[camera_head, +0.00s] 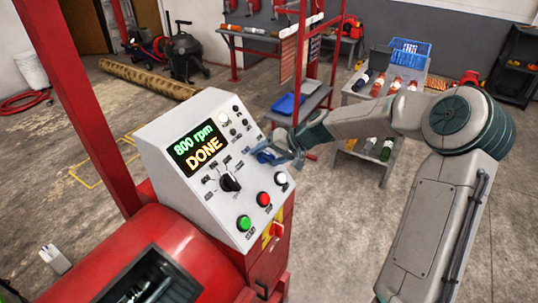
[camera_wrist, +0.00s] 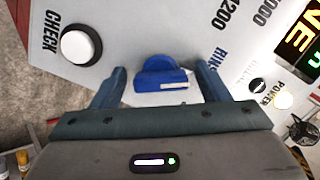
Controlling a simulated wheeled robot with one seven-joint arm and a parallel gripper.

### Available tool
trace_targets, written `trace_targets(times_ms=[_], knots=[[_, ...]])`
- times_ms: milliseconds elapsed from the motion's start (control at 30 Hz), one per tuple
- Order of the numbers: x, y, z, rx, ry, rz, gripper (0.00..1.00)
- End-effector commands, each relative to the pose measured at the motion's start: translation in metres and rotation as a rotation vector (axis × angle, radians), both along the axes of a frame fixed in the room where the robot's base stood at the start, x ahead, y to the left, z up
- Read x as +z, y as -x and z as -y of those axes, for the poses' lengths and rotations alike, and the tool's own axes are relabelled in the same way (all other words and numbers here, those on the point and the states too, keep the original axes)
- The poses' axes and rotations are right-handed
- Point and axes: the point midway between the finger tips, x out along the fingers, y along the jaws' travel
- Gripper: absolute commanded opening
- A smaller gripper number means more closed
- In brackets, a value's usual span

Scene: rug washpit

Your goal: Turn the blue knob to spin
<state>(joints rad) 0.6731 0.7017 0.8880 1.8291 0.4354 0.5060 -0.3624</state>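The blue knob (camera_wrist: 160,72) sits on the sloped white control panel (camera_head: 160,135), near its right edge. In the wrist view a white mark shows on its near right side, and a partly hidden "RINS…" label stands to its right. In the head view the knob (camera_head: 265,156) is partly covered by my gripper (camera_head: 277,155). My gripper (camera_wrist: 161,70) is open, with one finger on each side of the knob and a visible gap on both sides. The panel display (camera_head: 198,147) reads "800 rpm DONE".
A black knob (camera_head: 230,182) is left of the blue knob. Green (camera_head: 244,223), red (camera_head: 263,199) and white (camera_head: 281,179) buttons line the panel's lower edge. A red post (camera_head: 75,85) rises at left. A bottle rack (camera_head: 345,98) stands behind. Floor at right is open.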

Motion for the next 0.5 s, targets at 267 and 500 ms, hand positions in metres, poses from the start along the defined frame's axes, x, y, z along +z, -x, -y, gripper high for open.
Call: trace_targets(times_ms=[267,500], knots=[[0.0001,0.0002,0.0003,-0.001,0.0,-0.001,0.26],[-0.0006,0.0003,0.0002,-0.025,-0.017,-0.027,0.26]])
